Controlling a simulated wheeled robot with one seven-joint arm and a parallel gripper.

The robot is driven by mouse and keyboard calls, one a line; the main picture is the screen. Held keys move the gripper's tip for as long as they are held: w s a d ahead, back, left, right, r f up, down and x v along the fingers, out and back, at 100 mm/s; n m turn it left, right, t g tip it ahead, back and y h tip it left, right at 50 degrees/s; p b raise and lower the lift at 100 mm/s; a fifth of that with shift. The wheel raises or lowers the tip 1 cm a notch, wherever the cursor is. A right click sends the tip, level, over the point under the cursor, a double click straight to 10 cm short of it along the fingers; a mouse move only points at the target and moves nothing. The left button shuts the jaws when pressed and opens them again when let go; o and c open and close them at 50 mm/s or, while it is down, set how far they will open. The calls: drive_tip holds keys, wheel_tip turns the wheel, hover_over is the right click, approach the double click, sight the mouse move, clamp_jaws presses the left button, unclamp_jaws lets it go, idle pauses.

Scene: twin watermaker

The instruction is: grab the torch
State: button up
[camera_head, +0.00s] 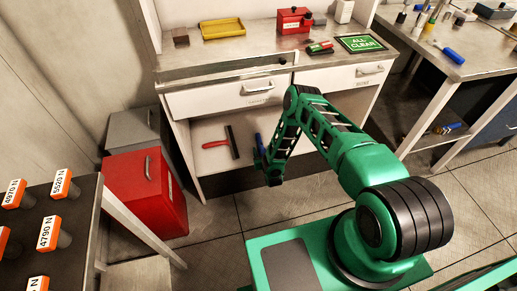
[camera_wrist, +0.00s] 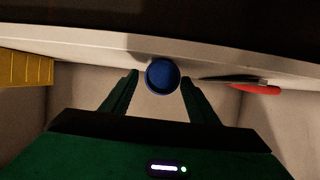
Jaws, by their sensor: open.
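The torch appears to be the blue round object (camera_wrist: 163,76) in the wrist view, seen end-on with a dark centre inside a blue rim. It lies between the tips of my open gripper (camera_wrist: 160,82), with a small gap beside each finger. In the head view, a blue piece (camera_head: 258,141) shows on the lower shelf, largely hidden by my arm. My gripper (camera_head: 262,165) is at the front of that shelf opening, and its fingers are hard to make out there. I cannot tell how far apart in depth the fingers and torch are.
A red-handled hammer (camera_head: 218,144) lies on the shelf left of my gripper. A drawer (camera_head: 238,92) and the worktop sit above the opening. A red cabinet (camera_head: 145,190) stands at left. A yellow object (camera_wrist: 25,69) shows at the wrist view's left edge.

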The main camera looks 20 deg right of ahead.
sight(260, 144)
drive_tip(key=shift+x, duration=1.25)
drive_tip(key=c, duration=1.2)
drive_tip(key=shift+r, duration=0.1)
